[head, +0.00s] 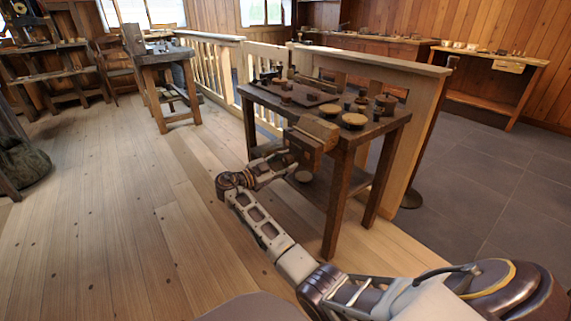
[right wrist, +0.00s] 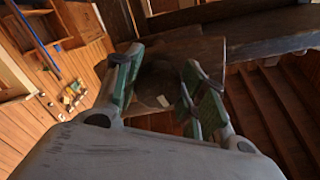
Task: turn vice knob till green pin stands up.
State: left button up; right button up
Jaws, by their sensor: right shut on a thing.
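The wooden vice (head: 312,136) is fixed at the near left edge of the dark workbench (head: 345,137). My right gripper (head: 287,163) reaches up to the vice's front face from the left. In the right wrist view, its two green-padded fingers (right wrist: 160,72) stand on either side of a dark round knob (right wrist: 155,88) with a small pale mark and are shut on it. In the head view the knob is hidden by the gripper. I cannot make out a green pin in either view. My left gripper is not in view.
Several turned wooden pieces, including a round pale-topped one (head: 353,120), stand on the workbench. A lower shelf holds a round piece (head: 303,176). A railing (head: 215,75) and half-wall stand behind. Open plank floor (head: 120,220) lies to the left.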

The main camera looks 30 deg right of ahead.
jog(key=m, duration=0.6)
jog(key=shift+a, duration=0.25)
jog(key=m, duration=0.5)
jog(key=shift+m, duration=0.3)
jog(key=o, duration=0.9)
jog(key=shift+o, duration=0.7)
jog(key=shift+r, duration=0.15)
jog(key=shift+d, duration=0.1)
jog(key=shift+w, duration=0.1)
jog(key=s+a, duration=0.1)
jog(key=a, duration=1.1)
